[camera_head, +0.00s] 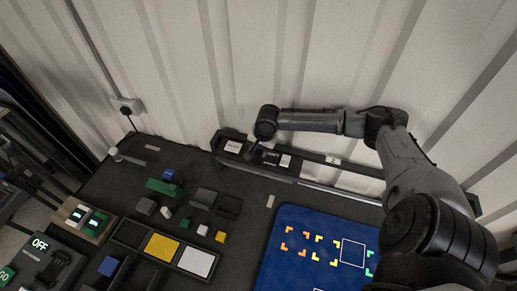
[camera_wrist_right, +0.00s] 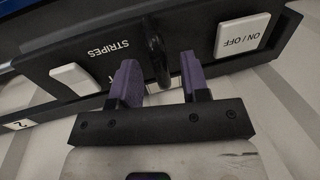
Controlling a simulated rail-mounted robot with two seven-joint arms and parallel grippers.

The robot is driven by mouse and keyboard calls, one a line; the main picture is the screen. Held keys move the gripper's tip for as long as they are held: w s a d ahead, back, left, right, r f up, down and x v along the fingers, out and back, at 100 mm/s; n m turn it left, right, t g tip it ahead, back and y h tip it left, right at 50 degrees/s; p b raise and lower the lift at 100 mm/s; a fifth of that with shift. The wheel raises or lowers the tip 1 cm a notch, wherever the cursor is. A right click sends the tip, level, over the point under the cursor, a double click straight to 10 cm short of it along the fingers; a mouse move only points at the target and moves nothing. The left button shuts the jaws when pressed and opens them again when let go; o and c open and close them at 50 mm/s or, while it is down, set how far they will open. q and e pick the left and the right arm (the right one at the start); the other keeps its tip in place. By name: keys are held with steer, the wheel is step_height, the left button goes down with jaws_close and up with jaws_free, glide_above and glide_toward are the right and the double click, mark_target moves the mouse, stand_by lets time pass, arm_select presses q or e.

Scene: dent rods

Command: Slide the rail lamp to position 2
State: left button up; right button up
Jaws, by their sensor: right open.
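A long black rail unit (camera_head: 318,174) runs along the foot of the wall at the back. A white "2" label (camera_head: 333,160) marks it right of centre, and the label (camera_wrist_right: 18,125) shows at the left in the right wrist view. My right gripper (camera_wrist_right: 160,78) is open, its two purple fingers on either side of a dark upright handle (camera_wrist_right: 157,52). Whether they touch it I cannot tell. The handle stands between the "STRIPES" lettering and a white ON / OFF plate (camera_wrist_right: 242,37). In the head view the wrist hides most of this. My left gripper is not in view.
A white button (camera_wrist_right: 72,78) lies beside the lettering. Coloured blocks, including a green block (camera_head: 164,187), stand on the dark table (camera_head: 110,187). A blue mat (camera_head: 285,270) with coloured corner marks lies at the front right. The corrugated wall (camera_head: 240,65) stands close behind the rail.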

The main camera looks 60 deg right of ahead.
jaws_close()
stand_by(0.4)
